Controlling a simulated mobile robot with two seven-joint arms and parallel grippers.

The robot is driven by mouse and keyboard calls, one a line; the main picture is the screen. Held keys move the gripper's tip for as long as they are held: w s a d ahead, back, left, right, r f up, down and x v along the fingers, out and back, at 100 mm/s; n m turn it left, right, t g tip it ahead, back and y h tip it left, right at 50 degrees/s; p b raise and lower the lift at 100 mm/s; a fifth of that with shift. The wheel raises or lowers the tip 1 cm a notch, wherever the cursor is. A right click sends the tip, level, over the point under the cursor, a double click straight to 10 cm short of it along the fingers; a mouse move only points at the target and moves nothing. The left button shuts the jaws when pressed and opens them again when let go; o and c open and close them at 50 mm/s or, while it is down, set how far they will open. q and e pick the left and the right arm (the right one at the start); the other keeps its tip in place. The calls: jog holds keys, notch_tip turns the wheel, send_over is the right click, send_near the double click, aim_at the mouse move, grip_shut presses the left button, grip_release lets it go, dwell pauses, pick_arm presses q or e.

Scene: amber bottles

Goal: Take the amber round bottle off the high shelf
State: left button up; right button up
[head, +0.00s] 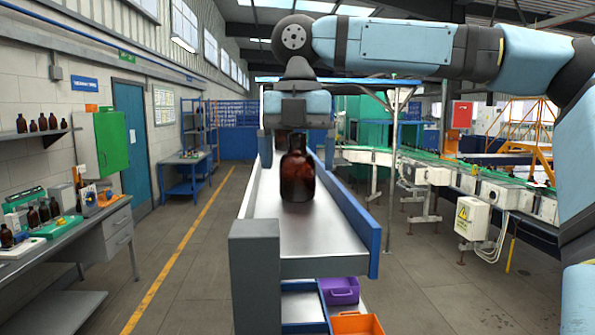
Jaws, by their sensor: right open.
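An amber round bottle (297,175) with a dark neck stands upright on the grey metal high shelf (285,235), near its front part. Part of another dark amber shape (280,140) shows behind its neck, mostly hidden. My right gripper (298,148) comes down from above, with its fingers spread to the left and right of the bottle's neck. The bottle overlaps the gripper in the picture, and I cannot tell how far behind it the fingers are. The gripper is open and holds nothing. My left gripper is not in view.
A blue side rail (352,215) runs along the shelf's right side, and a grey post (255,275) stands at its front left corner. Purple (340,290) and orange (357,324) bins sit below. A workbench with bottles (65,240) is at left, a conveyor (470,180) at right.

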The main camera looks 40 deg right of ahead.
jog(key=shift+s+a+r, duration=0.1)
jog(key=shift+s+a, duration=0.05)
jog(key=c, duration=1.1)
jog(key=shift+o, duration=0.2)
